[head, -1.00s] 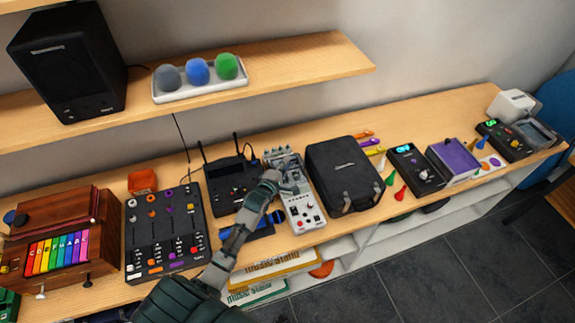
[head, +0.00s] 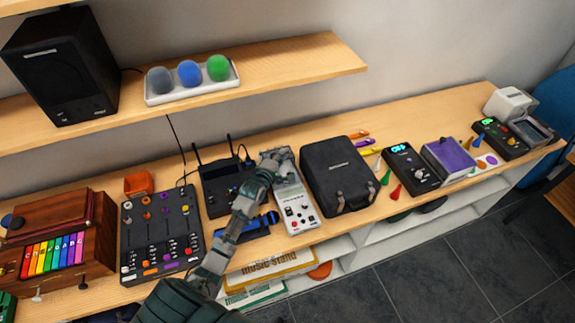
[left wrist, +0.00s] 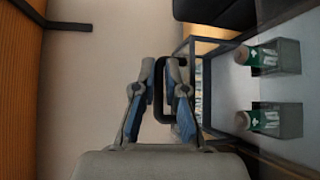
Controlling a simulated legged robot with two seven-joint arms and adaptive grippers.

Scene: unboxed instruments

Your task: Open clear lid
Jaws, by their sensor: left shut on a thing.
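A white device (head: 297,212) with red and dark knobs lies on the wooden counter, between the black router-like box and the black case. My left gripper (head: 276,158) is at its far end and covers much of that part. In the left wrist view, the fingers (left wrist: 163,75) are closed around a dark loop handle (left wrist: 185,126). The handle joins a dark frame (left wrist: 188,62), which seems to be the clear lid's edge. The see-through pane itself is hard to make out. Two green-labelled cylinders (left wrist: 264,118) show beside it on a pale surface. My right gripper is not in view.
The black case (head: 337,176) stands close to the right of the white device. The black box with antennas (head: 215,190) and a blue item (head: 236,230) are close on the left. A shelf (head: 300,62) with a speaker overhangs the back.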

